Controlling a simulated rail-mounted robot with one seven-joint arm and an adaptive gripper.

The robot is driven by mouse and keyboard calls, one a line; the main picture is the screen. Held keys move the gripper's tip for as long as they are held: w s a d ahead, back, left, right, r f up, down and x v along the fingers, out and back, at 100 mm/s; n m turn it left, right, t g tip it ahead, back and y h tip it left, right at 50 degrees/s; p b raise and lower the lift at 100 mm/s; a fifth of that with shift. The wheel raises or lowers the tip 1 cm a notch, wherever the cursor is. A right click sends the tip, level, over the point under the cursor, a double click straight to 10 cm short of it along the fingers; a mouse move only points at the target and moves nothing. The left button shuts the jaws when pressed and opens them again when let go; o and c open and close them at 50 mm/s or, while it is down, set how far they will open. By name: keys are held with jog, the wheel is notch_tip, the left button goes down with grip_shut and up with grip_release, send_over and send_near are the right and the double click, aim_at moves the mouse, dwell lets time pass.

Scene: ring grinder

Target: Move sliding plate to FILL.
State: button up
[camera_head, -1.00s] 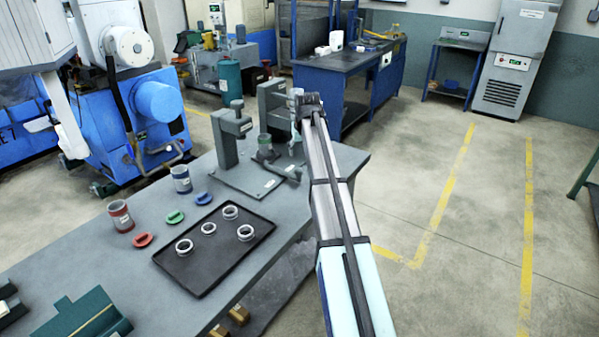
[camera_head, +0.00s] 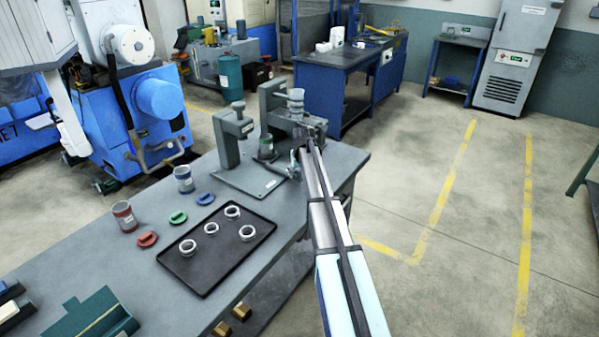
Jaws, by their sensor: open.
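A grey fixture with a left upright (camera_head: 228,150) and a right upright (camera_head: 270,105) stands at the far end of the grey workbench. A flat base plate (camera_head: 238,180) lies at its foot, with a small white label too small to read. I cannot tell for sure which part is the sliding plate, nor find the word FILL. A dark cup with a green mark (camera_head: 265,148) stands between the uprights. My gripper (camera_head: 296,168) is small in view at the fixture's right side, open, partly hidden by my arm. Whether it touches the fixture is unclear.
A black tray (camera_head: 205,275) with several pale rings lies nearer on the workbench (camera_head: 90,255). Red and blue-grey cups (camera_head: 124,216) and coloured lids (camera_head: 147,239) stand left of it. A teal holder (camera_head: 95,320) is at the near left. Open floor lies to the right.

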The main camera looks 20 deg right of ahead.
grip_shut()
jog(key=w+d+b, duration=0.1)
jog(key=w+d, duration=0.1)
jog(key=d, duration=0.2)
jog(key=w+d+b, duration=0.1)
jog(key=w+d, duration=0.2)
jog(key=d, duration=0.2)
jog(key=w+d+b, duration=0.1)
jog(key=w+d, duration=0.2)
jog(key=d, duration=0.1)
jog(key=shift+w+d, duration=0.15)
jog(key=shift+d, duration=0.1)
jog(key=shift+r, duration=0.1)
jog(key=shift+d, duration=0.1)
jog(key=shift+c, duration=1.9)
grip_release()
jog(key=o, duration=0.4)
jog(key=shift+d, duration=0.15)
